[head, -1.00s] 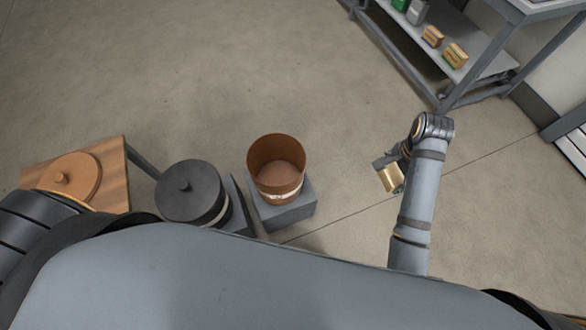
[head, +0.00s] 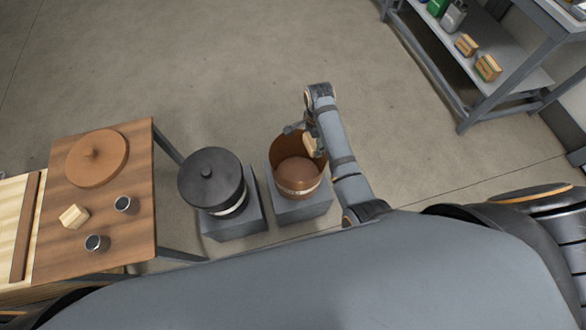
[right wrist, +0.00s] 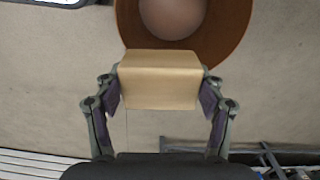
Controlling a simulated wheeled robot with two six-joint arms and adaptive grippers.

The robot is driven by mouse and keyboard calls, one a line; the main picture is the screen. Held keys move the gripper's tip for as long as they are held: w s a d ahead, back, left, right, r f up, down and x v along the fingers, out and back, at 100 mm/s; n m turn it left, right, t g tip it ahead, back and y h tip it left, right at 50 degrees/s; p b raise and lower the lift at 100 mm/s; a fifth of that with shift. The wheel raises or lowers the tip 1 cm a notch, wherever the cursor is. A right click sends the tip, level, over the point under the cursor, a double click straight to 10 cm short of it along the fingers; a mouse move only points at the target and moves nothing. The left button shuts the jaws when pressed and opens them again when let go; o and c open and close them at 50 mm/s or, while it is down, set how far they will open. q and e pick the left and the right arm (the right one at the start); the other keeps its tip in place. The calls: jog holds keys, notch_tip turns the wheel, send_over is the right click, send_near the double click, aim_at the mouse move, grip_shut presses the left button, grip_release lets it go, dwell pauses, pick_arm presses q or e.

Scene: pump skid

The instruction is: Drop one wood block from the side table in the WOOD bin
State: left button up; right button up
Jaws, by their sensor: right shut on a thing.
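My right gripper (right wrist: 160,95) is shut on a pale wood block (right wrist: 160,80), one finger on each side of it. In the head view the held block (head: 312,146) is at the right rim of an open brown bin (head: 298,187). In the right wrist view the bin (right wrist: 238,25) lies beyond the block, which covers part of its near rim. The bin looks empty, with a pale label band whose text is too small to read. Another wood block (head: 74,216) lies on the wooden side table (head: 140,180) at the left. My left gripper is not in view.
A black bin with its lid on (head: 208,180) stands left of the open bin, both on grey plinths. A grey shelf (head: 450,60) with several items stands at upper right.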

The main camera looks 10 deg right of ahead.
notch_tip(320, 180, down, 11)
jog(key=w+a+m+b, duration=0.2)
jog(key=m+b, duration=0.1)
jog(key=b, duration=0.3)
jog(key=shift+w+a, duration=0.15)
jog(key=shift+a, duration=0.2)
jog(key=o, duration=1.2)
jog(key=shift+o, duration=0.2)
notch_tip(320, 180, up, 8)
jog(key=shift+f, duration=0.25)
